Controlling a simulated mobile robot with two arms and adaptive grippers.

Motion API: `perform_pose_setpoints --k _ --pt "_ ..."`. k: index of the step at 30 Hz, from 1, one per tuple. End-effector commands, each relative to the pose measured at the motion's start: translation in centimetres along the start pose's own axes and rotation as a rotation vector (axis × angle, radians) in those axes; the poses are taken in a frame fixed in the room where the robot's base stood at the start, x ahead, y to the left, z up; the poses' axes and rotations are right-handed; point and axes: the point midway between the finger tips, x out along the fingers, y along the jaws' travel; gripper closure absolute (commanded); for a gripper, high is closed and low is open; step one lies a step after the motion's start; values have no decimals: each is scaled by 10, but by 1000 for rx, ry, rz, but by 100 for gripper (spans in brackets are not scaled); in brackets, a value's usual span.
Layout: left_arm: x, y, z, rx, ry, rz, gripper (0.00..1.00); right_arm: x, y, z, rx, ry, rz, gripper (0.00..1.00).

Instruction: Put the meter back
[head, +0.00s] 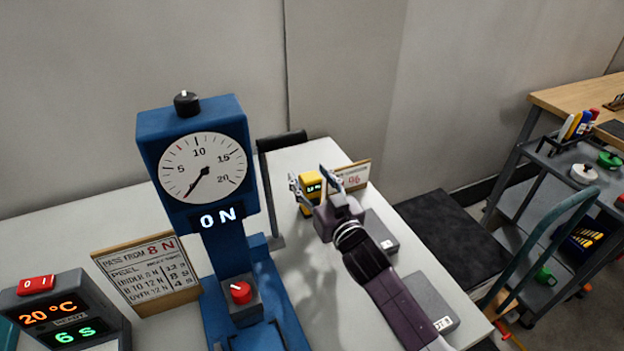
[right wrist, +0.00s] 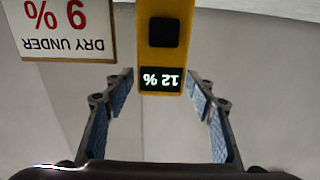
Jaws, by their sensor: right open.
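The meter is a yellow, upright device (head: 312,181) with a black display, at the back of the white table in the head view. It also shows in the right wrist view (right wrist: 162,55), upside down, with a lit reading of 12 %. My right gripper (head: 313,184) is open, with one finger on either side of the meter; in the right wrist view its fingertips (right wrist: 158,75) flank the display end with narrow gaps. My left gripper is not in view.
A "dry under" sign (right wrist: 68,28) stands beside the meter. Grey boxes (head: 381,232) lie beside my right arm. A peel-limits sign (head: 150,272) and a timer (head: 66,310) are at front left.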

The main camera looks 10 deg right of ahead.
Motion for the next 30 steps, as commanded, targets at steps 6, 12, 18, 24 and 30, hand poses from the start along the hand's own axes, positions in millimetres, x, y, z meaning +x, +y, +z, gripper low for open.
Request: perform_pose_setpoints --k 6,12,18,24,30 --pt "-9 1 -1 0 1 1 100 -13 0 -4 1 -2 0 49" --pt "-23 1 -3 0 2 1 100 -49 0 -5 2 -3 0 49" --pt "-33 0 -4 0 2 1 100 -85 0 -4 1 -2 1 49" --pt "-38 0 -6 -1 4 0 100 -110 0 -4 1 -1 1 49" --pt "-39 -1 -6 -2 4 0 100 -120 0 -4 0 2 1 49"
